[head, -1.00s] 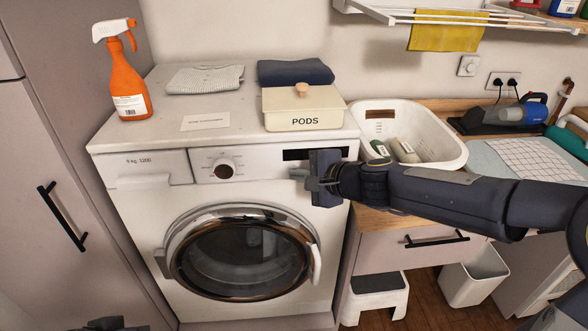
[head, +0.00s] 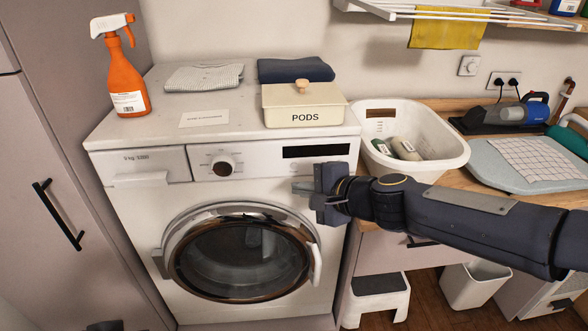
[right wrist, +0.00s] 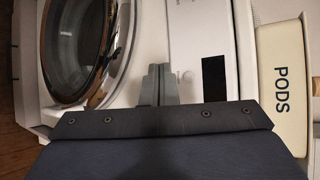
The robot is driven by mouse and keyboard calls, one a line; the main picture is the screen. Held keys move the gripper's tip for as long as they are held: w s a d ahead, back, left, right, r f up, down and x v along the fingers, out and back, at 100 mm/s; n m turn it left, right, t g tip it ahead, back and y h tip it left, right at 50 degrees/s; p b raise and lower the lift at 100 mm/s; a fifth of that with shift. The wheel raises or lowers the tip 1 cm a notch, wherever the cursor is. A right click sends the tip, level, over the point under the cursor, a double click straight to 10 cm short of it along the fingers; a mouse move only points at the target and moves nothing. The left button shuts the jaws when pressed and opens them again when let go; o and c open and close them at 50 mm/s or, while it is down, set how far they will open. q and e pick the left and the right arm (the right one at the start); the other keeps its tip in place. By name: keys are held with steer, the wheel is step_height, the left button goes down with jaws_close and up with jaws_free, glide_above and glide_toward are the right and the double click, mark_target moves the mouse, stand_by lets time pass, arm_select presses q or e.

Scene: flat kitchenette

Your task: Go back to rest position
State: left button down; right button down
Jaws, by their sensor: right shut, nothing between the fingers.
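My right gripper (head: 300,189) is in front of the washing machine's (head: 130,211) front panel, just below the dark display and above the right side of the round door. Its fingers are together with nothing between them. In the right wrist view the shut fingers (right wrist: 159,85) point toward the machine front, between the door and the display. I cannot tell whether they touch the panel. The washing machine door (head: 240,255) looks shut. Of my left arm, only a small dark part shows at the bottom left edge; its gripper cannot be made out.
On the machine stand an orange spray bottle (head: 127,85), folded cloths (head: 204,77) and a PODS box (head: 303,106). A white basket (head: 440,160) with bottles and an ironing board (head: 530,165) are at right. A step stool (head: 376,300) and a bin (head: 474,287) stand below.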

steer(key=shift+s, duration=0.85)
steer(key=s+d+f+n+g+h, duration=0.1)
steer(key=s+d+n, duration=0.3)
steer(key=s, duration=0.4)
steer(key=s+d+f+n+g+h, duration=0.1)
steer(key=s+d+f+n+h, duration=0.1)
steer(key=s+d+f+n, duration=0.2)
steer(key=s+d+f+n+g+h+p, duration=0.1)
steer(key=s+d+f+n+g, duration=0.1)
steer(key=s+d, duration=0.5)
steer(key=s+n, duration=0.1)
steer(key=s, duration=0.4)
steer(key=shift+s+d+f+n+h, duration=0.15)
steer(key=shift+s+f+n+h, duration=0.15)
steer(key=shift+n+h, duration=0.1)
